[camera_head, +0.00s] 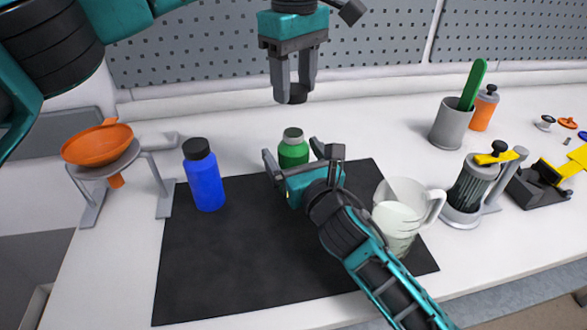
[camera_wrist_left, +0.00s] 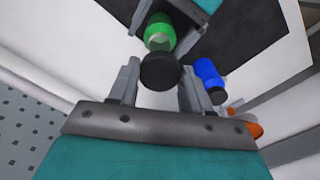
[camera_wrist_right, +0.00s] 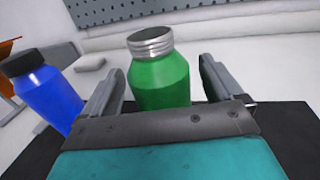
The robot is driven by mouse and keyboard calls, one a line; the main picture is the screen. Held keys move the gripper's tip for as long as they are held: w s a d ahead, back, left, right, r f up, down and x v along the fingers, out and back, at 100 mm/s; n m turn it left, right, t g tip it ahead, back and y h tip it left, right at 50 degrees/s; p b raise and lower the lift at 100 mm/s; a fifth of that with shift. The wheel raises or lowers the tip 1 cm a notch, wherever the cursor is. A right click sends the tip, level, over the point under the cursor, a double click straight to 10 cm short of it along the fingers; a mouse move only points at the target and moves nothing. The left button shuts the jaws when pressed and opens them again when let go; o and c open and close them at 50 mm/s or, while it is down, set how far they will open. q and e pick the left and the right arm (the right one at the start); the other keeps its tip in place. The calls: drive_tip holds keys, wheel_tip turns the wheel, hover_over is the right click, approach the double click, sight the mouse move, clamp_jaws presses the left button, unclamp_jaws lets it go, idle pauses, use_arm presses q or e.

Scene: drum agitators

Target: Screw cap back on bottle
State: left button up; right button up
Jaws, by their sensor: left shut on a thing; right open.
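The green bottle (camera_head: 293,154) stands upright and uncapped on the black mat (camera_head: 235,265); its bare threaded silver neck (camera_wrist_right: 150,42) shows in the right wrist view. My left gripper (camera_head: 294,88) is shut on the black cap (camera_head: 297,94) and holds it above the bottle, apart from it. In the left wrist view the cap (camera_wrist_left: 160,72) sits between the fingers, with the green bottle (camera_wrist_left: 160,32) beyond. My right gripper (camera_head: 303,160) is open, low at the bottle, with one finger on either side. The bottle's base is hidden by the right gripper.
A blue bottle (camera_head: 205,182) with a black cap stands left of the green one. A clear measuring jug (camera_head: 398,235) stands right, close to my right arm. An orange funnel (camera_head: 97,146) on a stand (camera_head: 160,190) is at far left. The mat's front left is clear.

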drive_tip(key=shift+c, duration=0.4)
drive_tip(key=c, duration=1.4)
use_arm(q)
drive_tip(key=shift+f, duration=2.5)
drive_tip(key=shift+f, duration=0.9)
drive_tip(key=shift+f, duration=0.55)
